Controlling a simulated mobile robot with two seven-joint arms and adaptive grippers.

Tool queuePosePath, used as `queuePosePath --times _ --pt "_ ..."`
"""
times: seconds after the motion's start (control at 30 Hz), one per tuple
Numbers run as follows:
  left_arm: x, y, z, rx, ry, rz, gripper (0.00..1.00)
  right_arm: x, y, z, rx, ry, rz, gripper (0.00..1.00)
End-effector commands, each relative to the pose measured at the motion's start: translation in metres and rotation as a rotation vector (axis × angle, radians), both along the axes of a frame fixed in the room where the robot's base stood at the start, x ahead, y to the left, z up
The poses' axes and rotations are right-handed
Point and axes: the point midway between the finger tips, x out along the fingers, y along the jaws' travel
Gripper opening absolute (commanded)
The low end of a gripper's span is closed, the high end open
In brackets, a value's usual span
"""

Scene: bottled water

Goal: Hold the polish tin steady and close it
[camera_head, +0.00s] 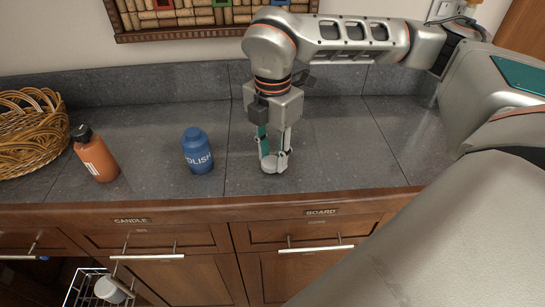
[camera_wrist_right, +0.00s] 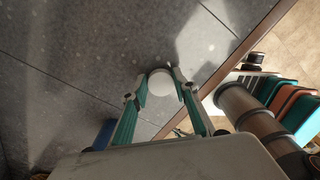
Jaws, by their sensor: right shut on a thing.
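The polish tin (camera_head: 197,152) is a blue, bottle-shaped container with white lettering. It stands upright on the grey counter, left of my right gripper; I cannot tell whether its blue top is a separate cap. A blue patch, probably the tin, shows in the right wrist view (camera_wrist_right: 104,134), partly hidden by a finger. My right gripper (camera_head: 275,163) points down at the counter, apart from the tin. It is shut on a small white round piece (camera_wrist_right: 161,77), held between the fingertips at or just above the counter; I cannot tell whether it is a lid. My left gripper is out of view.
An orange bottle with a black cap (camera_head: 95,155) stands left of the tin, with a wicker basket (camera_head: 32,140) at the far left. The grey counter (camera_head: 345,145) is clear right of my gripper. Wooden drawers (camera_head: 118,240) lie below its front edge.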

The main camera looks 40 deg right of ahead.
Motion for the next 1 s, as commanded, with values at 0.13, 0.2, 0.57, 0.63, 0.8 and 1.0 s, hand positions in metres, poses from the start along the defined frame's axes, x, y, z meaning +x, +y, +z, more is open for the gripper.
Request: queuePosePath --times 0.13,0.2,0.57,0.63,0.8,1.0 --pt "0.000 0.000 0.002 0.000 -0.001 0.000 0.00 0.001 0.000 0.021 0.001 -0.005 -0.001 0.22" --pt "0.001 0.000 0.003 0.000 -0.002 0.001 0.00 0.002 0.000 0.036 0.001 -0.007 -0.001 0.22" --pt "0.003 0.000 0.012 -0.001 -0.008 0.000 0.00 0.001 0.000 0.135 0.001 -0.008 -0.001 0.22" --pt "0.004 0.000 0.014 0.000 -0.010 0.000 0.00 0.001 0.001 0.150 0.000 -0.006 -0.001 0.22" --pt "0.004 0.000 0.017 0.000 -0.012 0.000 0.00 0.001 0.000 0.177 0.000 -0.005 0.000 0.22" --pt "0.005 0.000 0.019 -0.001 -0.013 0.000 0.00 0.000 0.000 0.191 0.000 -0.002 0.000 0.22"
